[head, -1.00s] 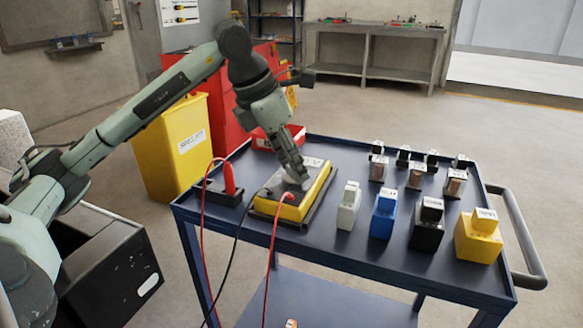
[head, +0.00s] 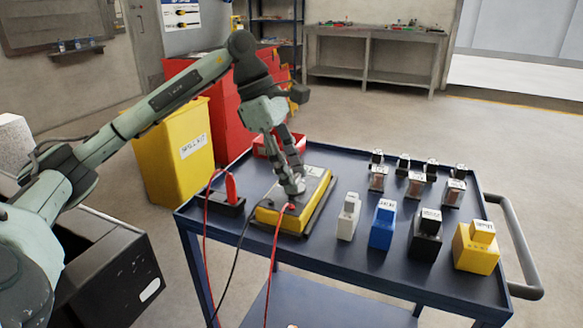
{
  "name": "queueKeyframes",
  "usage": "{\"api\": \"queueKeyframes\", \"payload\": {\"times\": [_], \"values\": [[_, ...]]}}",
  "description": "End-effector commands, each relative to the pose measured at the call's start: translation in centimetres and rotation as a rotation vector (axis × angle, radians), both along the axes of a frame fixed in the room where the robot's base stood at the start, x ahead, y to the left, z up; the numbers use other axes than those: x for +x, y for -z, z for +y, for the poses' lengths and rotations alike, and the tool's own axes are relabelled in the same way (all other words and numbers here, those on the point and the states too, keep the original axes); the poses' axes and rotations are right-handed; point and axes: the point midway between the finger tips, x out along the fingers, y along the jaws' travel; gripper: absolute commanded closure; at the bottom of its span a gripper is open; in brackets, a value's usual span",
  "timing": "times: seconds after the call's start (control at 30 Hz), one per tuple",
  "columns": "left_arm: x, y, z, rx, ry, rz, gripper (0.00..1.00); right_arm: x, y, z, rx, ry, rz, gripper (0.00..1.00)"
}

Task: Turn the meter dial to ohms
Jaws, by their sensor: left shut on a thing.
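A yellow meter (head: 264,218) with a grey face lies on the blue cart top (head: 330,253). Its display (head: 310,172) is at the far end of the face. My left gripper (head: 292,190) reaches down onto the meter's face and is shut on the dial (head: 295,187). The fingers mostly hide the dial, so its setting cannot be read. A red lead (head: 276,240) and a black lead (head: 240,235) run from the meter's near end over the cart's edge. My right gripper is not in view.
A red probe in a black holder (head: 228,200) stands left of the meter. White, blue (head: 383,225), black and yellow blocks stand to its right, with several smaller parts (head: 416,183) behind them. A red tray (head: 270,147) is behind the meter.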

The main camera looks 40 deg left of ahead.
Motion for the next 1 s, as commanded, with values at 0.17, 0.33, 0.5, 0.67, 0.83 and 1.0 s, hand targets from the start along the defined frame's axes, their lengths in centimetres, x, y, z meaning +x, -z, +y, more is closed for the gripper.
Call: {"api": "queueKeyframes", "payload": {"times": [0.17,0.33,0.5,0.67,0.83,1.0], "values": [[0.06,-0.06,0.0,0.001,0.059,-0.001,0.91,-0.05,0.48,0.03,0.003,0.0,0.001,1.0],[0.08,-0.03,0.01,0.001,0.083,-0.002,0.91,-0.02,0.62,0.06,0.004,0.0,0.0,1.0],[0.08,0.01,0.01,0.001,0.088,-0.002,0.91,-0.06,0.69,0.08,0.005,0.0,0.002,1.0],[0.07,0.01,0.01,0.001,0.087,-0.001,0.91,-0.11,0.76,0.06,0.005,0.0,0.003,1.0],[0.07,0.01,0.02,0.001,0.087,-0.001,0.52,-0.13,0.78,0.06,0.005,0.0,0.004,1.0],[0.06,0.01,0.01,0.001,0.086,-0.001,0.41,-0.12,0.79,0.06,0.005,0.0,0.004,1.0]]}}
